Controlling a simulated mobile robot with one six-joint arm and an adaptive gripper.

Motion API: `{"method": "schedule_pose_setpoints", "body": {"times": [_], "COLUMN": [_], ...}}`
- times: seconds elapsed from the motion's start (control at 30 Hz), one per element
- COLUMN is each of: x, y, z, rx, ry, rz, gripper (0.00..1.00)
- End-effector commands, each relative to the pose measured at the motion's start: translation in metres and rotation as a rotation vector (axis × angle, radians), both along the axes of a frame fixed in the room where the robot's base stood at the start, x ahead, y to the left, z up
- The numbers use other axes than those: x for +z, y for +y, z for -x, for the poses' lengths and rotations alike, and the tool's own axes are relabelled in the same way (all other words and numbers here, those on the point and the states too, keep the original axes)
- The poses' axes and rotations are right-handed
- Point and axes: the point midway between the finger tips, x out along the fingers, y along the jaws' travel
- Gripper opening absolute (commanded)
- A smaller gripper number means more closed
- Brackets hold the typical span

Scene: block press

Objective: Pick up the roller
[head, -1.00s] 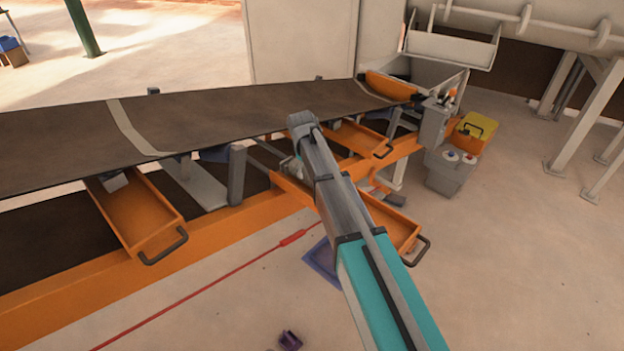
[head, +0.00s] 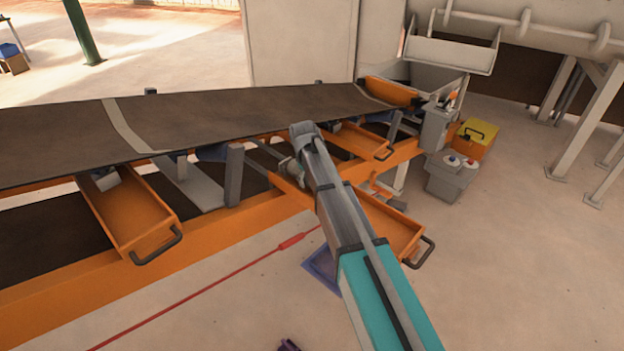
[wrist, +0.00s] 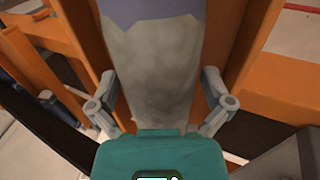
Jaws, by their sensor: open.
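In the wrist view, my gripper (wrist: 160,84) is open, with one grey finger on each side of a broad, rounded grey piece (wrist: 152,58) with a blue-purple far part. It looks like the roller, but I cannot be sure. It lies between orange walls and runs away from the gripper. I cannot tell whether either finger touches it. In the head view, my arm reaches to the belt's near edge and bends down there. The piece between the fingers cannot be made out in that view.
The dark conveyor belt (head: 230,120) runs above an orange frame (head: 60,277). Orange trays stick out at left (head: 135,215) and beneath my arm (head: 405,236). A grey box (head: 450,180) and a yellow-topped box (head: 478,136) stand at right.

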Motion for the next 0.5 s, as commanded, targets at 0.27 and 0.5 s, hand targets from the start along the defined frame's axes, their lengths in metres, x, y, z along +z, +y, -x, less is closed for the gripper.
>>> {"method": "schedule_pose_setpoints", "body": {"times": [0.27,0.5], "x": [0.0001,0.0000], "y": [0.0004,0.0006], "z": [0.0001,0.0003], "rx": [0.000,0.001], "ry": [0.000,0.000], "rz": [0.000,0.000], "gripper": [1.00,0.61]}}
